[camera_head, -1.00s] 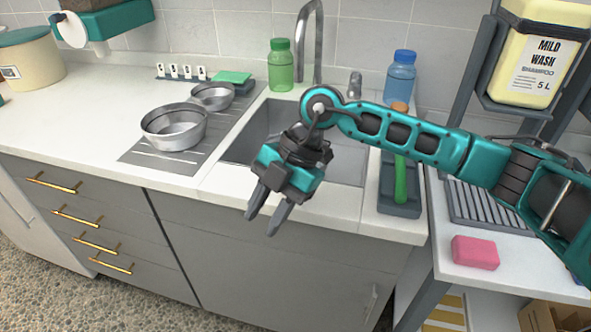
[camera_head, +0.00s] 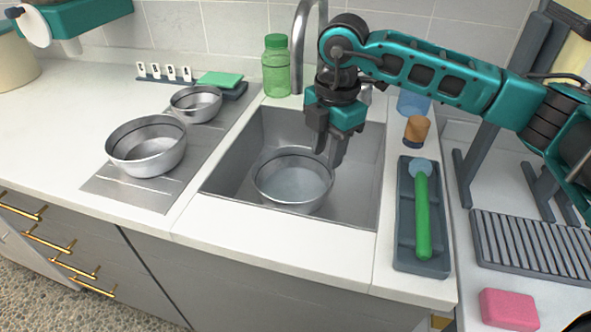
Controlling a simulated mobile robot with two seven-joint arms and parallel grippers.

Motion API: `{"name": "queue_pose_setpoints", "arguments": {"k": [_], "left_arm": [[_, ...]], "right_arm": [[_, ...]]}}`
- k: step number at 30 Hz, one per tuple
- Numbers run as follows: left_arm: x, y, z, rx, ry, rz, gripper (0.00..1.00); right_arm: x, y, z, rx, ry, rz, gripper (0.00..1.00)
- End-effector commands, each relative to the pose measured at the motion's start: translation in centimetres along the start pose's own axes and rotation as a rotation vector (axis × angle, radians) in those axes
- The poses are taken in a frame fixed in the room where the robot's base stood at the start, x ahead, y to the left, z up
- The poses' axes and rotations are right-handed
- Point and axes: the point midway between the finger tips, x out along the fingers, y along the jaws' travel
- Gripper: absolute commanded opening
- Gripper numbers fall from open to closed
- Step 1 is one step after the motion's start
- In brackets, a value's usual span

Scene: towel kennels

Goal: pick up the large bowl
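Three steel bowls show. One bowl (camera_head: 288,184) sits in the sink basin. A similar-looking bowl (camera_head: 146,148) stands on the steel drainboard, with a clearly smaller bowl (camera_head: 196,104) behind it. I cannot tell for sure whether the sink bowl or the front drainboard bowl is larger. My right gripper (camera_head: 329,154) points down over the sink at the right rim of the sink bowl. Its two fingers look apart, with nothing seen between them; whether they touch the rim is unclear. My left gripper is out of view.
The sink (camera_head: 356,190) has raised walls around the bowl. A green bottle (camera_head: 276,68) and the faucet (camera_head: 301,45) stand behind it. A dark tray (camera_head: 405,235) with a green-handled brush (camera_head: 422,215) lies to the right. A pink block (camera_head: 509,309) is at lower right.

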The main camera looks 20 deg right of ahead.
Motion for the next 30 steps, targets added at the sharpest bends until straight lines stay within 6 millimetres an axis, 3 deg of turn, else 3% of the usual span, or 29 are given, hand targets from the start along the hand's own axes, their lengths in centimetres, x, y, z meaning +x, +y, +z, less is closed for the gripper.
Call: {"name": "queue_pose_setpoints", "arguments": {"k": [5, 15, 23, 30], "left_arm": [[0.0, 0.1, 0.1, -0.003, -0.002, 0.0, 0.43], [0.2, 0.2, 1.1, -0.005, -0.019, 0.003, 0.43], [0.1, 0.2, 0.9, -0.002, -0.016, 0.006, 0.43], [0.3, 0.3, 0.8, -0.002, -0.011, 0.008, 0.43]], "right_arm": [[0.6, -0.1, -0.1, -0.001, 0.001, -0.003, 0.36], [6.5, -0.1, -0.1, -0.001, 0.002, -0.002, 0.36], [8.6, -0.2, -0.2, -0.001, 0.001, -0.003, 0.36], [12.1, -0.6, -0.4, 0.0, 0.001, -0.002, 0.36]]}}
